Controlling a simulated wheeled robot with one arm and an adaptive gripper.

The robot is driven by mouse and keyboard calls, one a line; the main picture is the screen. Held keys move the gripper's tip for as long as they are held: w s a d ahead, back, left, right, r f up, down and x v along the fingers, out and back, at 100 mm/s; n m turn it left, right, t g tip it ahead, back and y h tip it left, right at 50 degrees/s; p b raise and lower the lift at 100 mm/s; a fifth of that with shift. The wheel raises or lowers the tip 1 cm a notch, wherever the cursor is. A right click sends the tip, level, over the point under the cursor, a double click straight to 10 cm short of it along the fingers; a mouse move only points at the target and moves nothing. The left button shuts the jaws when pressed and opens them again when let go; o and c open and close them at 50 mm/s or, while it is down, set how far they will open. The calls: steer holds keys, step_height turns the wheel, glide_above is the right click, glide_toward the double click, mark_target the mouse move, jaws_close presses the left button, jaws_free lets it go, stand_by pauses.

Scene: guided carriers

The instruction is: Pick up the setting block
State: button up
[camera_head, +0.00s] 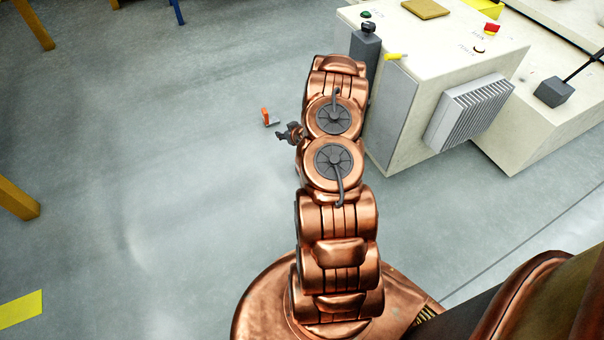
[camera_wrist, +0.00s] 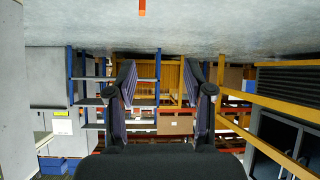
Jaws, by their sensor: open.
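A small orange and grey piece (camera_head: 267,117) lies on the grey floor in the head view; I cannot tell for sure that it is the setting block.
A cream machine cabinet (camera_head: 455,50) with a ribbed grey unit (camera_head: 470,108) stands close to the right of my arm. Yellow posts (camera_head: 18,200) stand at the left. The floor between is mostly clear. The wrist view shows shelves (camera_wrist: 145,125), apparently upside down.

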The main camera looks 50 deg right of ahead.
steer(key=s+d+f+m+t+h+b, duration=0.1)
steer(key=s+d+f+b, duration=0.2)
steer(key=f, duration=0.6)
steer(key=s+f+t+h+b, duration=0.1)
steer(key=s+f+t+b, duration=0.1)
steer(key=s+f+b, duration=0.35)
steer(key=shift+m, duration=0.3)
steer(key=w+f+b, duration=0.1)
steer(key=w+f, duration=0.1)
steer(key=f, duration=0.1)
steer(key=w+d+f+b, duration=0.1)
steer(key=w+f, duration=0.1)
steer(key=w, duration=0.1)
steer(key=shift+w+d+f, duration=0.15)
steer(key=shift+w+f, duration=0.1)
steer(key=shift+f, duration=0.15)
steer(key=shift+w+d+f+b, duration=0.1)
steer(key=shift+w+d+b, duration=0.1)
steer(key=shift+w+b, duration=0.3)
jaws_close()
